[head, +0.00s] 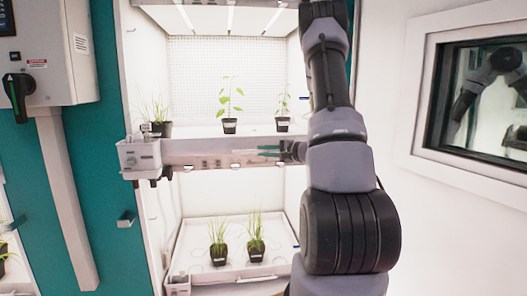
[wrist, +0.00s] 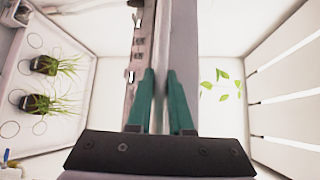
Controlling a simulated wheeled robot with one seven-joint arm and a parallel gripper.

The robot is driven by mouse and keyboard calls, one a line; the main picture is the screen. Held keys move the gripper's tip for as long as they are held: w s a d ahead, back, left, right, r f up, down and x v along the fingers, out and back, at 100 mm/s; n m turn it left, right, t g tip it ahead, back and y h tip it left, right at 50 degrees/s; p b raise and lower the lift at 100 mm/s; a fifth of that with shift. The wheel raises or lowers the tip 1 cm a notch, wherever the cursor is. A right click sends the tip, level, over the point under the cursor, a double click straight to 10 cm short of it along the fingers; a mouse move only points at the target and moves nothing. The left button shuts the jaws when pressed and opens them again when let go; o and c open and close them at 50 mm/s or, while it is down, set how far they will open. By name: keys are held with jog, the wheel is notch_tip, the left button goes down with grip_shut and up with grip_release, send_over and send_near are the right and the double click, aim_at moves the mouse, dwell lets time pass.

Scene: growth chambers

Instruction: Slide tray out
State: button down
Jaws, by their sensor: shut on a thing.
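The upper tray (head: 205,153) spans the chamber at mid height, its long front edge facing me. It carries a grass pot (head: 157,115) at the left and two leafy seedlings, one at the middle (head: 230,110) and one (head: 283,110) at the right. My gripper (head: 268,153) is at the right part of this front edge. In the wrist view its two teal fingers (wrist: 161,85) lie on either side of the edge strip (wrist: 150,35), shut on it. The arm hides the right end of the tray.
A lower tray (head: 190,260) with two grass pots (head: 237,240) sits below. A small white box (head: 140,157) is at the upper tray's left end. A control box (head: 50,55) hangs at the left, and a window (head: 490,95) is in the white wall at the right.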

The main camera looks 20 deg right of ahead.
jog(key=shift+s+a, duration=0.2)
jog(key=shift+s, duration=0.55)
jog(key=c, duration=0.8)
grip_release()
jog(key=shift+c, duration=0.2)
jog(key=v, duration=1)
jog(key=shift+s+d, duration=0.15)
jog(key=shift+s, duration=0.2)
